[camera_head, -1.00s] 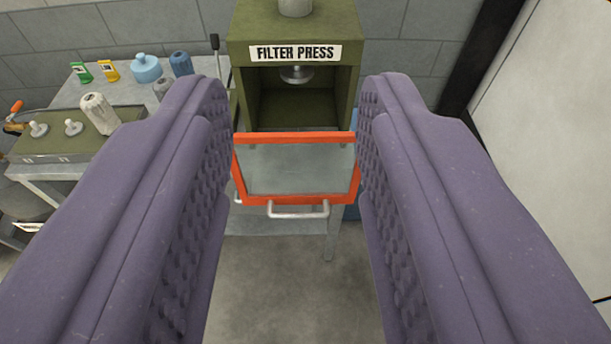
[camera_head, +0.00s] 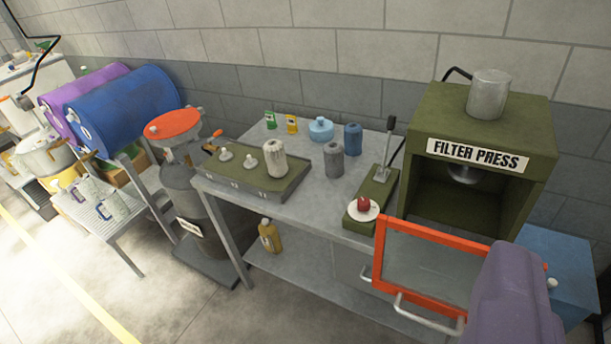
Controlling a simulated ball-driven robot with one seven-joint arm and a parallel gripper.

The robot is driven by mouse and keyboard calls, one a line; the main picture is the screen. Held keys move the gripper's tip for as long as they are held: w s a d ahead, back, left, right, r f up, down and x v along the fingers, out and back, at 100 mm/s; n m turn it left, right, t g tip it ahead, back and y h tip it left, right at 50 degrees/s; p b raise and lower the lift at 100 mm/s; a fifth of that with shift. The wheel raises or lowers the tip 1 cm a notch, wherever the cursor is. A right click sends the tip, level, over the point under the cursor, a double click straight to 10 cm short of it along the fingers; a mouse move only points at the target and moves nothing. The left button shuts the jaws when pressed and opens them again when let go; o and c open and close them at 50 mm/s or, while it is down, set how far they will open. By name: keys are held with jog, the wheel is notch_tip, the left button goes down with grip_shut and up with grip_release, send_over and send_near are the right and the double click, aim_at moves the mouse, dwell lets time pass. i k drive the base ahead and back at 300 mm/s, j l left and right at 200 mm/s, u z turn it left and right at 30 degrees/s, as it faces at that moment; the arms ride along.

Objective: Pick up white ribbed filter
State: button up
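The white ribbed filter (camera_head: 276,160) stands upright on the right part of the green rack (camera_head: 248,176), on the grey metal table. Two pale knob-like posts (camera_head: 246,156) stand to its left on the same rack. One purple finger of my gripper (camera_head: 511,290) shows at the lower right, in front of the filter press. The other finger is out of frame, so the opening between them is not shown. The filter is well away from the finger, up and to the left. Nothing hides it.
The filter press (camera_head: 478,150) stands at the right with its orange-framed door (camera_head: 428,268) open and lowered. A grey canister (camera_head: 333,160), a dark blue canister (camera_head: 352,138) and a lever device (camera_head: 372,196) stand right of the filter. A grey drum (camera_head: 188,200) stands left of the table.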

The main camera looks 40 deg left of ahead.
aim_at(279, 169)
jog(key=i+j, duration=0.25)
jog(key=j, duration=0.15)
jog(key=i+j+z, duration=0.15)
jog(key=i+j, duration=0.35)
jog(key=j, duration=0.3)
jog(key=i+j+z, duration=0.1)
jog(key=i+j, duration=0.15)
jog(key=j, duration=0.2)
jog(key=i+j+z, duration=0.1)
jog(key=i+j, duration=0.15)
jog(key=j, duration=0.2)
jog(key=i+j, duration=0.2)
jog(key=j, duration=0.25)
jog(key=i+j+z, duration=0.1)
jog(key=j, duration=0.35)
jog(key=i+j+z, duration=0.1)
jog(key=i+j, duration=0.2)
jog(key=j, duration=0.2)
